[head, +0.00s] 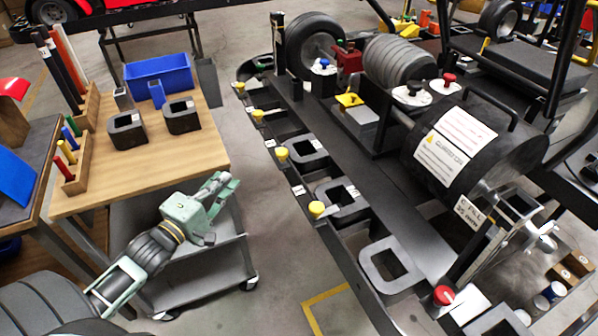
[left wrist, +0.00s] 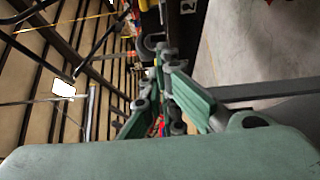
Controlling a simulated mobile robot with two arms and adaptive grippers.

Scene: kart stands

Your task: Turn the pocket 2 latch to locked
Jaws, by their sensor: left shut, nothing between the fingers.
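The black stand rail (head: 345,150) runs down the middle of the head view, with several yellow latch knobs along its left edge. One yellow knob (head: 281,153) is mid-rail, another yellow knob (head: 316,209) is nearer, and a red knob (head: 444,295) is nearest. The small labels are too small to tell surely which knob is pocket 2's. In the left wrist view a label with a "2" (left wrist: 188,6) shows at the top edge. My left gripper (head: 224,182) is shut and empty, left of the rail and apart from the knobs. My right gripper is not in view.
A wooden table (head: 110,185) with two black square blocks, a blue bin (head: 158,76) and colored-handled tools stands left. A grey cart (head: 195,270) is below my left arm. A black cylinder (head: 470,140) with warning labels sits on the stand. Bare floor lies between table and rail.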

